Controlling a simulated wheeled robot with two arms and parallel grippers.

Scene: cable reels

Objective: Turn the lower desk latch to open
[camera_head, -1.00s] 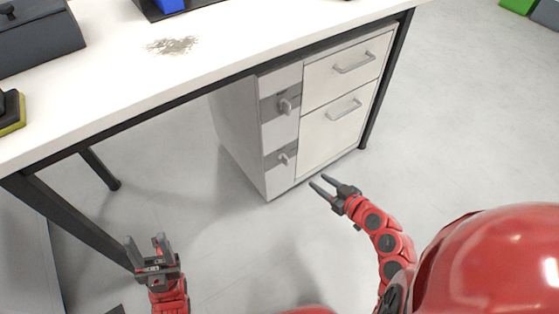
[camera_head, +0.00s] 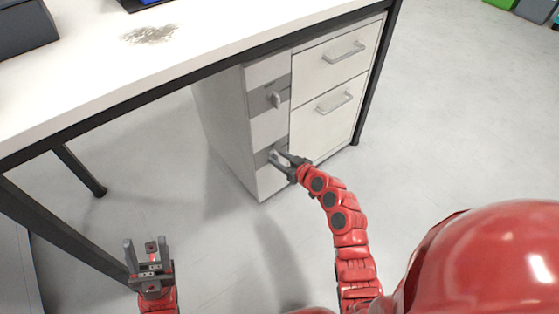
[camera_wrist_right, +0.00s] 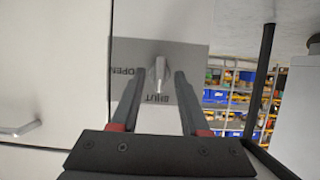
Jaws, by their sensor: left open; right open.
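The lower desk latch (camera_head: 274,156) is a small grey handle on a grey plate, low on the cabinet's left column. In the right wrist view the latch handle (camera_wrist_right: 159,74) stands out from its plate (camera_wrist_right: 190,56), which reads OPEN at the left and SHUT below the handle. The handle points toward SHUT. My right gripper (camera_wrist_right: 157,84) is open, with one finger on each side of the handle in that view. I see no clear contact. It partly hides the latch in the head view (camera_head: 284,158). My left gripper (camera_head: 147,246) is open and empty, away from the cabinet.
The upper latch (camera_head: 276,99) is above the lower one. Two drawers with bar handles, upper (camera_head: 343,55) and lower (camera_head: 334,103), are closed beside them. The white desktop (camera_head: 100,75) overhangs the cabinet. The floor in front is clear.

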